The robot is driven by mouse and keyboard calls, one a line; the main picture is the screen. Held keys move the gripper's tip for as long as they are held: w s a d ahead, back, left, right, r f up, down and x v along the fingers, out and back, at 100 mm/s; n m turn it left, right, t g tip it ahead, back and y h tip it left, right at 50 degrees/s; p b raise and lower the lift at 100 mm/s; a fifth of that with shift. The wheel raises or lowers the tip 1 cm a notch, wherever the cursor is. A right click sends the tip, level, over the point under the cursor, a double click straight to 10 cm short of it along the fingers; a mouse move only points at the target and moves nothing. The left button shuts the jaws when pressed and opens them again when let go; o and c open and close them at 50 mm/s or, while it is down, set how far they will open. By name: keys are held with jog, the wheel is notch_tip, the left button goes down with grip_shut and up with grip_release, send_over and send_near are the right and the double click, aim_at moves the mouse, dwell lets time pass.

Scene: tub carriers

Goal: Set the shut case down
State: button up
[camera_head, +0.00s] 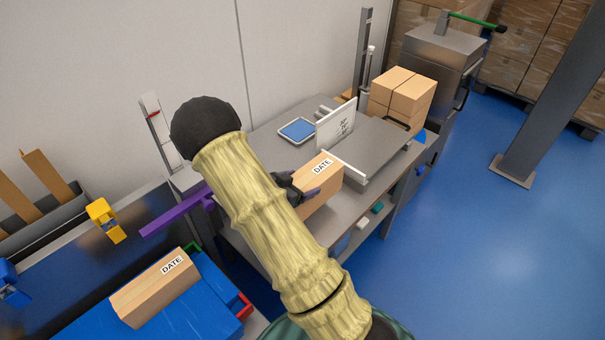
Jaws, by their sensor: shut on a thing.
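A shut brown cardboard case (323,199) with a white DATE label on top is at the front of the grey metal bench (362,217). My gripper (303,190) is shut on the case at its left side. The near part of the case is hidden behind my arm. I cannot tell whether its underside touches the bench. A second brown case (155,292) with a DATE label lies on a blue surface (205,308) at the lower left, apart from my gripper.
A grey raised platform with a white upright panel (335,125) stands just behind the held case. Stacked brown boxes (402,95) and a blue-topped tray (298,130) are on the bench. A purple bar (175,216) lies left of my arm. Blue floor (490,240) is clear at right.

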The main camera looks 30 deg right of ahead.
jog(key=shift+w+a+f, duration=0.1)
jog(key=shift+f, duration=0.5)
jog(key=shift+w+a+f, duration=0.1)
jog(key=shift+f, duration=0.5)
jog(key=shift+d, duration=0.1)
jog(key=shift+f, duration=2.05)
jog(key=shift+f, duration=0.15)
jog(key=o, duration=2)
jog(key=shift+s, duration=0.1)
jog(key=shift+c, duration=0.2)
